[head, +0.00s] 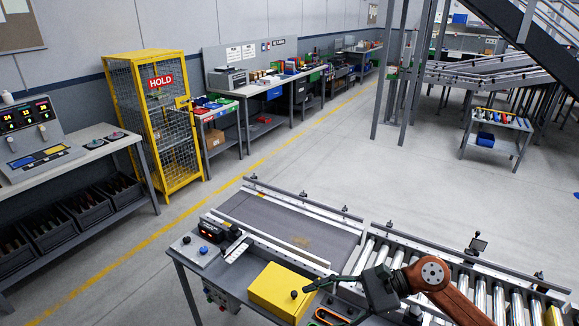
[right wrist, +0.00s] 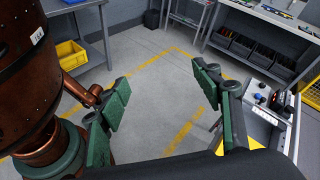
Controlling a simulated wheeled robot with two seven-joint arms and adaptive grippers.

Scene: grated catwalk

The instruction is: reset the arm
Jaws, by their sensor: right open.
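My right arm comes in from the lower right in the head view, with orange-brown links. Its dark green gripper (head: 314,285) points left, and its tip overlaps the right edge of a yellow box (head: 272,285) on the conveyor bench. I cannot tell its height above the box. In the right wrist view, the two green fingers of this gripper (right wrist: 165,88) stand wide apart with only floor seen between them. Nothing is held. My left gripper is in neither view.
A conveyor has a grey belt (head: 290,218) and metal rollers (head: 483,292). A small control box (head: 196,250) sits at its left end. A yellow HOLD cage (head: 160,125) and workbenches line the wall. The floor (head: 310,145) beyond the conveyor is clear.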

